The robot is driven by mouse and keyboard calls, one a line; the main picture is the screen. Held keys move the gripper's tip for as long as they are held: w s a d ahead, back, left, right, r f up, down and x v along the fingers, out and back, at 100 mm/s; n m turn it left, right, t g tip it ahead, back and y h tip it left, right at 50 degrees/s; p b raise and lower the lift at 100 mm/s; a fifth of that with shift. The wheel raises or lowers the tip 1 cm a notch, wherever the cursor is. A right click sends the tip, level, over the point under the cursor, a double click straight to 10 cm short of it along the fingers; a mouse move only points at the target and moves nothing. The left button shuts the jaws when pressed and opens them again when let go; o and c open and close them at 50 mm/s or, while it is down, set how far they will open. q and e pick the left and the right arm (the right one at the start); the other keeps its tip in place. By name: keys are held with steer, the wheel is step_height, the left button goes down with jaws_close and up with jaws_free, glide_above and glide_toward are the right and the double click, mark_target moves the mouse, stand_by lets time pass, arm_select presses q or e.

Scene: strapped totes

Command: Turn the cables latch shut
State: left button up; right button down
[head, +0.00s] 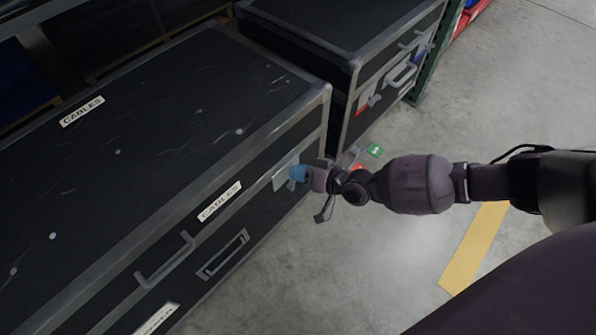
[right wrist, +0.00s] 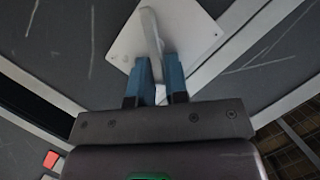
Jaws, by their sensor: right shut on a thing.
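The cables case (head: 150,130) is a long black box with grey metal edges and white CABLES labels (head: 219,201) on its lid and front. Its latch has a pale plate (head: 284,176) on the front near the right corner; in the right wrist view the latch handle (right wrist: 151,32) is a grey lever standing out from the plate. My right gripper (head: 298,173) is at the latch. In the right wrist view its two blue fingers (right wrist: 160,82) are shut on the lower part of the lever. The gripped part is partly hidden between the fingers. My left gripper is not in view.
A second black case (head: 340,30) stands beyond the first, with a narrow gap between them. A grey handle (head: 165,262) sticks out of the cables case front. The concrete floor (head: 360,285) in front is clear, with a yellow stripe (head: 474,248).

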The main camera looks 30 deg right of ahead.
steer(key=shift+w+d+f+m+t+y, duration=0.25)
steer(key=shift+m+y, duration=0.35)
steer(key=shift+m, duration=0.75)
steer(key=shift+s+d+f+m+t+y, duration=0.15)
steer(key=shift+f+m+y, duration=0.4)
steer(key=shift+m, duration=0.75)
steer(key=shift+w+d+f+m+t+y, duration=0.1)
steer(key=shift+f+m+t+y, duration=0.2)
steer(key=shift+m+y, duration=0.7)
steer(key=shift+m+h, duration=0.35)
steer(key=shift+m, duration=0.1)
steer(key=c, duration=1.2)
jaws_free()
steer(key=shift+c, duration=0.2)
steer(key=p+v, duration=0.1)
steer(key=v, duration=1)
steer(key=shift+w, duration=0.1)
